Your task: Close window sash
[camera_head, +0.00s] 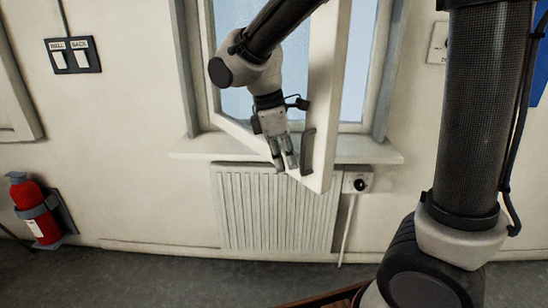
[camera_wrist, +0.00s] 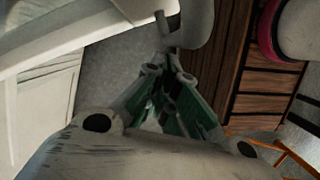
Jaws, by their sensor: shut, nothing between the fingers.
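The white window sash (camera_head: 329,90) stands swung open into the room, its free edge towards me in the head view. A dark grey handle (camera_head: 307,152) is on the sash near its lower free corner. My gripper (camera_head: 285,168) points down just left of the handle, at about sill height. Its fingers are shut with nothing between them. In the picture a small gap shows between fingers and handle; whether they touch is unclear. In the wrist view the green-sided fingers (camera_wrist: 172,95) come together, and a white frame part (camera_wrist: 75,38) crosses the upper left.
The window sill (camera_head: 365,149) juts out above a white radiator (camera_head: 262,215). A valve box (camera_head: 357,181) is right of the radiator. A red fire extinguisher (camera_head: 35,200) hangs at the left. A brown wooden surface (camera_wrist: 225,70) shows in the wrist view. The floor before the radiator looks clear.

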